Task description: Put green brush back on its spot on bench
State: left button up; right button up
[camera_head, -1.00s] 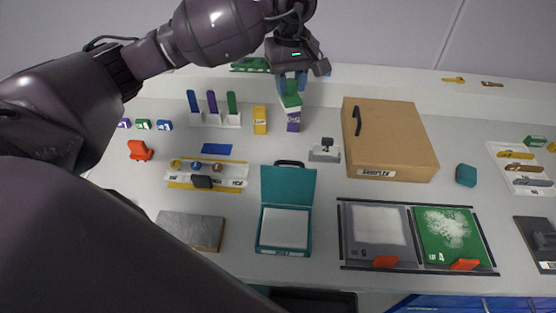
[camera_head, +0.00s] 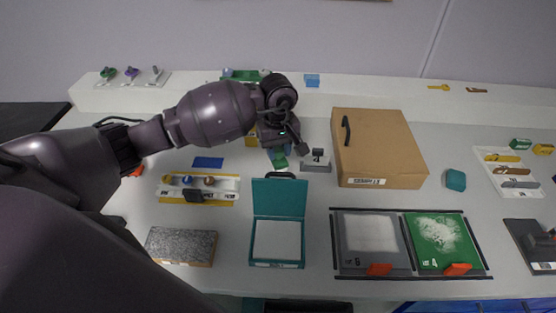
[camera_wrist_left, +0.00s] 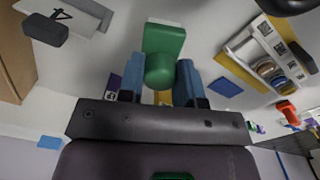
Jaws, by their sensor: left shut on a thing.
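My left gripper (camera_head: 277,153) is shut on the green brush (camera_head: 281,163) above the middle of the bench (camera_head: 330,291). In the left wrist view the blue fingers of the gripper (camera_wrist_left: 160,78) press on both sides of the brush's round green handle, and the brush's wider green block (camera_wrist_left: 164,40) points away from the wrist. In the head view my arm hides most of the brush and the bench behind it. I cannot tell which place on the bench is the brush's spot. My right gripper is not in view.
An open teal case (camera_head: 277,197) stands in front of the gripper. A small grey block with a black knob (camera_head: 317,161) and a large brown box (camera_head: 380,150) are to the right. A blue patch (camera_head: 208,162) and a rack (camera_head: 181,188) lie left. Bare bench shows between the rack and case.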

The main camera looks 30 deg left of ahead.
aim_at(278, 161)
pick_arm(q)
jog(key=shift+f, duration=2.1)
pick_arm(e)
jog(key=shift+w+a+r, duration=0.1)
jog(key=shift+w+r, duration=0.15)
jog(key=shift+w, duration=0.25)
pick_arm(q)
jog(key=shift+f, duration=0.15)
jog(key=o, duration=0.7)
jog(key=shift+o, duration=0.8)
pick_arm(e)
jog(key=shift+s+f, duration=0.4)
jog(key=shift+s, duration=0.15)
